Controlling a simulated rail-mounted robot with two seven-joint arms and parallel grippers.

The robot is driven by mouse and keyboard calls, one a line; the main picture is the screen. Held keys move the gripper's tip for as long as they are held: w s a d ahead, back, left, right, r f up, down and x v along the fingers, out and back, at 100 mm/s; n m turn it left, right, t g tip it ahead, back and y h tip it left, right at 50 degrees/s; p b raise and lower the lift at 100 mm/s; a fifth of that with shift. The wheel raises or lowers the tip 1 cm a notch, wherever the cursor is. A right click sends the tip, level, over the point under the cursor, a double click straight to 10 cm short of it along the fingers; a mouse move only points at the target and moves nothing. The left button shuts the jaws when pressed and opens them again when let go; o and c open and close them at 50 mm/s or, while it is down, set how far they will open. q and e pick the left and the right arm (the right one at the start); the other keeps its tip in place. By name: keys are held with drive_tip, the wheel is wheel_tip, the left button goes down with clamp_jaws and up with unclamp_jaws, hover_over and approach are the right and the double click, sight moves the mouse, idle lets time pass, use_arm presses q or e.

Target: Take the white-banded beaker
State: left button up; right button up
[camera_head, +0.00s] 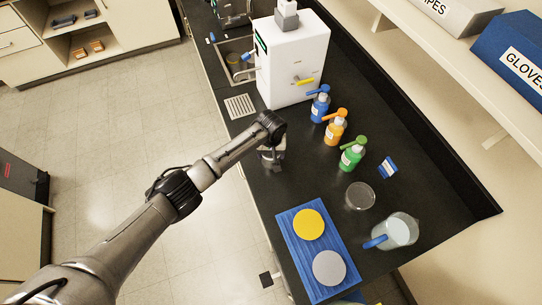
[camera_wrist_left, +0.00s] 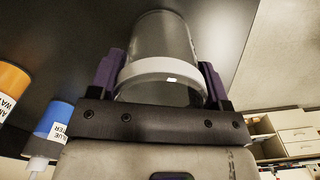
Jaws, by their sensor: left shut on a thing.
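The white-banded beaker (camera_wrist_left: 163,38) is clear glass with a white band around it. In the left wrist view it sits between the two purple fingers of my left gripper (camera_wrist_left: 160,82), which is shut on it at the band. In the head view my left gripper (camera_head: 272,158) is over the black bench near its front edge, in front of the white machine. The gripper mostly hides the beaker there, and I cannot tell whether it touches the bench. My right gripper is not in view.
Blue (camera_head: 320,106), orange (camera_head: 334,132) and green (camera_head: 351,158) bottles stand right of the gripper, below the white machine (camera_head: 292,62). A clear round vessel (camera_head: 360,196), a pitcher-like vessel (camera_head: 401,231) and a blue mat (camera_head: 292,246) with yellow and grey discs lie nearer.

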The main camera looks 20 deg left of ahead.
use_arm(q)
drive_tip(key=shift+r, duration=0.5)
drive_tip(key=s+d+r, duration=0.1)
drive_tip(key=d+r, duration=0.5)
drive_tip(key=d, duration=0.1)
drive_tip(key=s+d+r, duration=0.1)
drive_tip(key=d+r, duration=0.3)
drive_tip(key=shift+s+d, duration=0.15)
drive_tip(key=shift+s, duration=0.15)
drive_tip(key=o, duration=0.4)
drive_tip(key=shift+c, duration=0.2)
drive_tip(key=c, duration=0.7)
